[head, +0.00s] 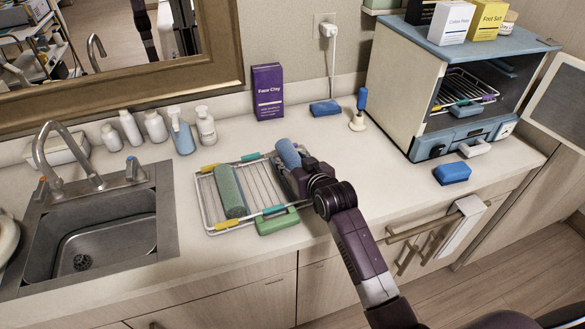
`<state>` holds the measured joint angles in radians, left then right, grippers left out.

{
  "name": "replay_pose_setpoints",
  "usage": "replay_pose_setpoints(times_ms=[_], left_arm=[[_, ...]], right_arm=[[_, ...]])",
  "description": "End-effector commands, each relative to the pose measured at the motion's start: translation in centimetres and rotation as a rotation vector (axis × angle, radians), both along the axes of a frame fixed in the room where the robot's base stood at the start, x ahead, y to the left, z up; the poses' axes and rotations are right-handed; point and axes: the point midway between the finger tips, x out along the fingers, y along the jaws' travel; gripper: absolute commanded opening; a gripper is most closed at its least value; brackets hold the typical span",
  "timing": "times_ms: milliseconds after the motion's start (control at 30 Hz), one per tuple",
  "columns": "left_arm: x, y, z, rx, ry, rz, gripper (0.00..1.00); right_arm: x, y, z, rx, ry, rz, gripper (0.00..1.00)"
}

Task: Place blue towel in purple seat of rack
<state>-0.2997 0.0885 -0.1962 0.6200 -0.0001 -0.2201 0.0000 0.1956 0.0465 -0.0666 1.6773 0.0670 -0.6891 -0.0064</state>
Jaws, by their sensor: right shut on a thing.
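The blue towel (288,153) is a roll at the right end of the wire rack (206,211) on the counter. My right gripper (296,168) is shut on it and hides its near part. I cannot tell whether the towel touches the rack. A green rolled towel (229,191) lies in the rack's left part, between yellow marks. Teal marks (273,210) flank the rack's middle, which is empty. No purple mark shows clearly on this rack; its right end is covered by my gripper. My left gripper is not in view.
A sink (100,240) with a faucet is at left, with several bottles (155,127) behind. A purple box (267,91) stands at the back. An open warmer (400,85) holding another rack is at right. Blue blocks (452,173) and a green block (278,222) lie on the counter.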

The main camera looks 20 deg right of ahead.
Motion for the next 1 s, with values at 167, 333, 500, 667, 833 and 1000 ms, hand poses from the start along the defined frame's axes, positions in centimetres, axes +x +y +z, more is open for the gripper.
replay_pose_setpoints(times_ms=[167,333,500,667,833,1000], left_arm=[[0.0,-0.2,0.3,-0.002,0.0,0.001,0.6],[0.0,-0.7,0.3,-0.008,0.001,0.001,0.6],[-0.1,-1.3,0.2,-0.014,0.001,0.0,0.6],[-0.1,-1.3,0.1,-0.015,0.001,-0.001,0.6],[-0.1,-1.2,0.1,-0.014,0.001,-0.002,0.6],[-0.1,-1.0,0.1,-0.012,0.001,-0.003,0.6]], right_arm=[[-0.1,0.0,-2.7,0.001,0.004,0.001,0.16],[0.0,0.0,-3.2,0.001,0.0,0.001,0.16],[0.0,0.0,-3.2,0.001,0.0,0.001,0.16],[0.0,0.0,-3.5,0.001,0.002,0.0,0.48],[0.0,0.0,-3.5,0.001,0.002,0.0,0.6],[0.0,0.0,-3.5,0.001,0.002,0.0,0.6]])
